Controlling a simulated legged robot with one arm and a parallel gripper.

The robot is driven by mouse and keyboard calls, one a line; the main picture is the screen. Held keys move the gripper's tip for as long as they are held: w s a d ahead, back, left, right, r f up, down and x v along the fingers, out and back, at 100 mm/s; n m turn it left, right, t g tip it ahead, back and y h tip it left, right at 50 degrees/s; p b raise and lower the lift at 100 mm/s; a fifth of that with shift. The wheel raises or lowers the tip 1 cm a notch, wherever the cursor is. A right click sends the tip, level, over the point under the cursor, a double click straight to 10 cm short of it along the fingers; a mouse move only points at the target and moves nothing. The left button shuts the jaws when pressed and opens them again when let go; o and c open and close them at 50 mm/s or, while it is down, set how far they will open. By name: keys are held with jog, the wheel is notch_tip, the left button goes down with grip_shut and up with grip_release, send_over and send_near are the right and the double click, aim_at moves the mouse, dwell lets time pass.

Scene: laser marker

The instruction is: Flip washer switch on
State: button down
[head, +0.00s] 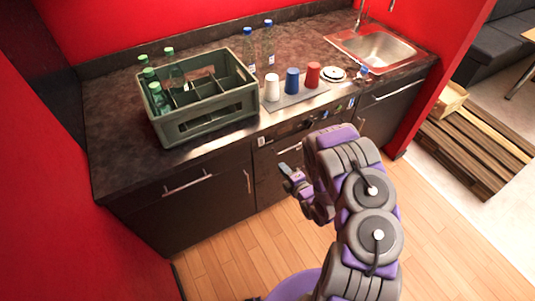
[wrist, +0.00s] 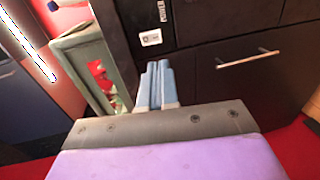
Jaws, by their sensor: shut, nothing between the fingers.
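The washer is the dark built-in unit under the counter, with a dark front panel (head: 290,131) just below the counter edge. My arm hides part of the front to the right.
A green crate (head: 212,129) with bottles stands on the counter's left. White (head: 272,87), blue (head: 292,81) and red (head: 313,75) cups stand above the washer. A sink (head: 380,48) is at right. Handled cabinet fronts flank the washer. The wooden floor (head: 228,240) in front is clear.

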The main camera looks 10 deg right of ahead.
aim_at(262, 145)
jog(key=shift+s+a, duration=0.15)
jog(key=b+x, duration=0.1)
jog(key=x, duration=1.3)
jog(key=shift+b, duration=0.4)
jog(key=shift+r, duration=0.1)
